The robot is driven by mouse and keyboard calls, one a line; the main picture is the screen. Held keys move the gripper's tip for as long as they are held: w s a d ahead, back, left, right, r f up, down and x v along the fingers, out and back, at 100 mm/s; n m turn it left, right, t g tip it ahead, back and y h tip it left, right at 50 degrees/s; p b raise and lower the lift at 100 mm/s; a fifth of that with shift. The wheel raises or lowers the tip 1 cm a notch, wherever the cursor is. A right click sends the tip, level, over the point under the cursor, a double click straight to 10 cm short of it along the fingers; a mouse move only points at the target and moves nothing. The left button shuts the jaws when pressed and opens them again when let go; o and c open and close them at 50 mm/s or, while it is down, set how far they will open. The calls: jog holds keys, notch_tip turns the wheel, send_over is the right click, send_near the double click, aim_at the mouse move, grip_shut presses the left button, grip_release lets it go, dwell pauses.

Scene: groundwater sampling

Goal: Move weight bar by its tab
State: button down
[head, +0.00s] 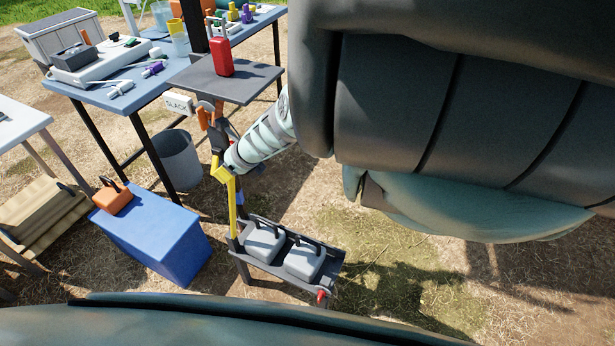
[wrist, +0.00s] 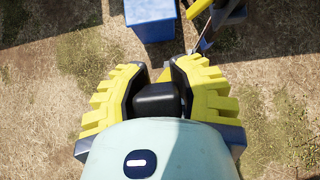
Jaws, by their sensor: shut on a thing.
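In the head view my gripper (head: 220,173) reaches down and left to the dark post, next to an upright yellow bar (head: 233,205). In the wrist view my gripper (wrist: 164,66) has its yellow-padded fingers drawn together, with a small yellowish piece (wrist: 165,73) between their tips. It looks like the tab of the weight bar, but the fingers hide most of it. I cannot tell whether the yellow bar is the weight bar. Two grey weights (head: 264,245) (head: 304,261) with black handles sit on a low dark rack (head: 262,266) below my gripper.
A blue box (head: 155,237) with an orange case (head: 113,198) on it stands left of the post. A grey bin (head: 178,160) is behind. A dark shelf (head: 228,80) carries a red object (head: 221,58). A blue table (head: 125,93) holds instruments. Open ground lies right of the rack.

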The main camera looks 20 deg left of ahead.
jog(key=shift+s+a+r, duration=0.1)
jog(key=shift+a+r, duration=0.15)
jog(key=shift+a, duration=0.05)
jog(key=c, duration=0.9)
grip_release()
jog(key=shift+a, duration=0.1)
jog(key=shift+c, duration=0.2)
jog(key=shift+o, duration=1.4)
jog(key=shift+f, duration=0.1)
